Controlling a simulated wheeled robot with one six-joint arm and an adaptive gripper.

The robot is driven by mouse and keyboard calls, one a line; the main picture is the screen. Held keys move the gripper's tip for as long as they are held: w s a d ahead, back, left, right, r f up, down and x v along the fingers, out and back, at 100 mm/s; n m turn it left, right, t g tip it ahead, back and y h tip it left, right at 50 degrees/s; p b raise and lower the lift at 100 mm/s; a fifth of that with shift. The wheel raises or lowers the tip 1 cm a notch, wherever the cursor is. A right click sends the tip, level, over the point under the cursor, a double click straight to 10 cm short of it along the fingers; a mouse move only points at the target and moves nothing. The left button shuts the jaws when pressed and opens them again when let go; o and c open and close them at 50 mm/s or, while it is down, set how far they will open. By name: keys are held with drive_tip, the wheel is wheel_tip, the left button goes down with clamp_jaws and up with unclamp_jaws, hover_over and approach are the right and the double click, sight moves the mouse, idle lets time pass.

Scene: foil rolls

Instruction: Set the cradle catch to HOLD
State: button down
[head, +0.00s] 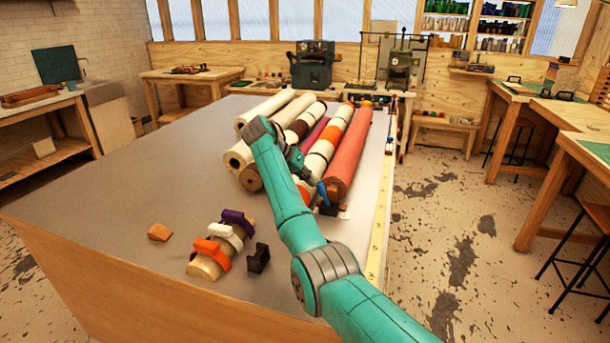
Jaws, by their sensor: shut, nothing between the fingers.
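Several foil rolls lie side by side on the large grey table, among them a red roll (350,150) and a cream roll with orange bands (326,146). A small dark block (331,209) with a pale plate (344,214) sits at the near end of the red roll; it may be the cradle catch, but its setting and any HOLD marking are too small to read. My gripper (322,192), with blue at its tip, points down just above this block. It is shut and empty. Whether it touches the block I cannot tell. My arm hides part of the rolls and the cradle.
Nearer on the table (130,205) lie a short roll with orange and purple clips (213,250), a black clip (258,258) and an orange-brown block (159,232). A pale measuring strip (378,235) runs along the right edge. The table's left side is clear.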

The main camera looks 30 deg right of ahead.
sight(323, 195)
drive_tip(key=shift+s+d+f, duration=0.2)
drive_tip(key=shift+d+f, duration=0.1)
drive_tip(key=shift+f, duration=0.25)
drive_tip(key=shift+s+d+f, duration=0.2)
drive_tip(key=shift+d+f, duration=0.1)
drive_tip(key=shift+f, duration=0.2)
drive_tip(key=shift+w+d+f, duration=0.15)
drive_tip(key=shift+d+f, duration=0.05)
drive_tip(key=shift+d, duration=0.15)
drive_tip(key=shift+a+r, duration=0.1)
drive_tip(key=shift+r, duration=0.25)
drive_tip(key=shift+a, duration=0.15)
idle(0.6)
